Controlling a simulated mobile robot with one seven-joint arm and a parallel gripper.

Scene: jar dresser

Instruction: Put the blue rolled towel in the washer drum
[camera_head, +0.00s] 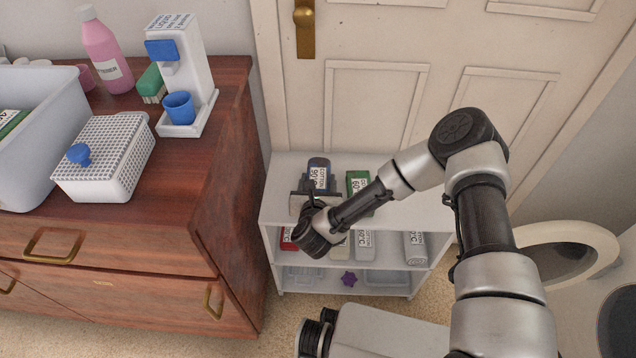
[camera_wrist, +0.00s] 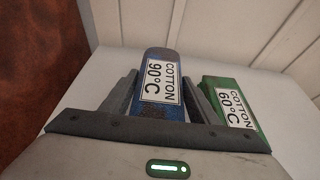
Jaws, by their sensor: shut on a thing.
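The blue rolled towel (camera_wrist: 158,86) carries a white "COTTON 90°C" label and stands on the top of a white shelf unit (camera_head: 283,207). It also shows in the head view (camera_head: 318,165), partly hidden by my gripper. My gripper (camera_wrist: 160,100) is shut on the towel, with one finger against each side. It also shows in the head view (camera_head: 316,192) above the left part of the shelf top. The washer (camera_head: 620,310) is at the right edge, with its round door (camera_head: 565,255) swung open. The inside of the drum is mostly out of view.
A green "COTTON 60°C" item (camera_wrist: 232,100) stands close to the right of the towel. Several labelled items (camera_head: 364,243) lie on the lower shelf. A wooden dresser (camera_head: 180,200) with a white basket (camera_head: 108,185) stands left. A door is behind.

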